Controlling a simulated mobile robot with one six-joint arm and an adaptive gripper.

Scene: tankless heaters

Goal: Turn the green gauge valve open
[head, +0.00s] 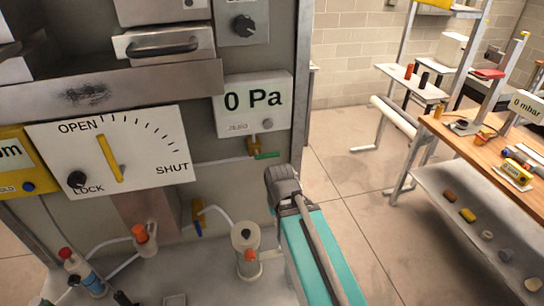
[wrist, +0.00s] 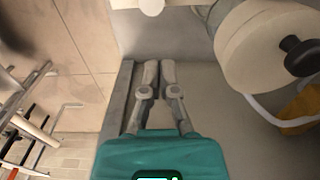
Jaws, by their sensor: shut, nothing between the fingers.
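The green valve handle (head: 267,155) lies roughly level on a small fitting below the white gauge panel (head: 252,104), which reads 0 Pa. The wrist view does not clearly show the handle. My gripper (wrist: 158,66) shows in the wrist view with its two grey fingers together and nothing between them. In the head view, the grey and teal end of my arm is just below and right of the green handle, apart from it in the picture. The fingertips cannot be made out there.
A white cylinder with a dark knob (head: 245,250) stands on the counter; a similar one is close on the right in the wrist view (wrist: 265,45). Open floor (head: 345,215) lies right.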

